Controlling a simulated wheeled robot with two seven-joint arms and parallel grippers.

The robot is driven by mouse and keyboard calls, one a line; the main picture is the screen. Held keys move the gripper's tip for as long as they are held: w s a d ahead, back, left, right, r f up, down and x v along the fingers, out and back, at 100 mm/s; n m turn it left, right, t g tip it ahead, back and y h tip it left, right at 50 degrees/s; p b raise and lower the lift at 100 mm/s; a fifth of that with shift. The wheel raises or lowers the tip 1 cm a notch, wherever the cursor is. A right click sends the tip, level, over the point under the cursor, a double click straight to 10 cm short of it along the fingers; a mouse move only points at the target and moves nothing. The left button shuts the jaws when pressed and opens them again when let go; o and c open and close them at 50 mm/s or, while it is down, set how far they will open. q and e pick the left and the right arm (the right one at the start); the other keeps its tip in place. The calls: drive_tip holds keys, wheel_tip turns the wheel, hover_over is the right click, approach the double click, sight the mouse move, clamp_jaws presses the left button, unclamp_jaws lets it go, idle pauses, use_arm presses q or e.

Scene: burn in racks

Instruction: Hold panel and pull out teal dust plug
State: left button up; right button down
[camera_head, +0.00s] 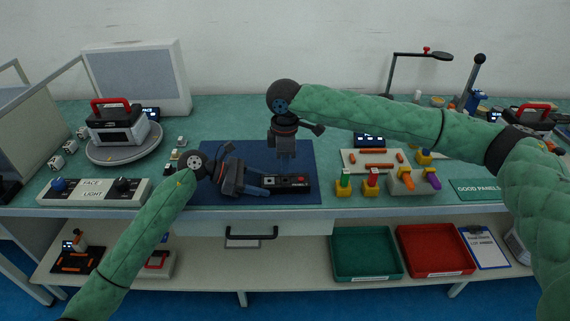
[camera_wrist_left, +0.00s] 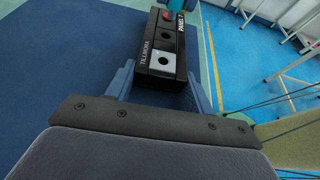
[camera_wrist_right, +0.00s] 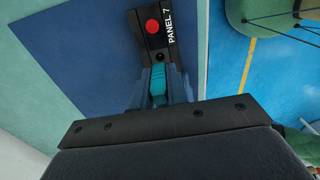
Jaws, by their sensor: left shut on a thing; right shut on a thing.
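The black panel (camera_head: 298,182), marked PANEL 7, lies on the dark blue mat with a red button near its right end. It also shows in the left wrist view (camera_wrist_left: 165,40) with dark sockets, one in a light grey square. My left gripper (camera_head: 264,183) is shut on the panel's left end, a finger on each side. My right gripper (camera_head: 287,156) points down above the panel with a visible gap. It is shut on the teal dust plug (camera_wrist_right: 158,84), seen between its fingers in the right wrist view. The fingers hide the plug in the head view.
The blue mat (camera_head: 220,150) is otherwise clear. A face light box (camera_head: 95,191) is at left. Green (camera_head: 366,275) and red (camera_head: 436,268) bins sit below.

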idle(0.4)
use_arm(q)
drive_tip(key=o, duration=1.2)
drive_tip(key=v, duration=1.2)
drive_tip(key=shift+f, duration=0.1)
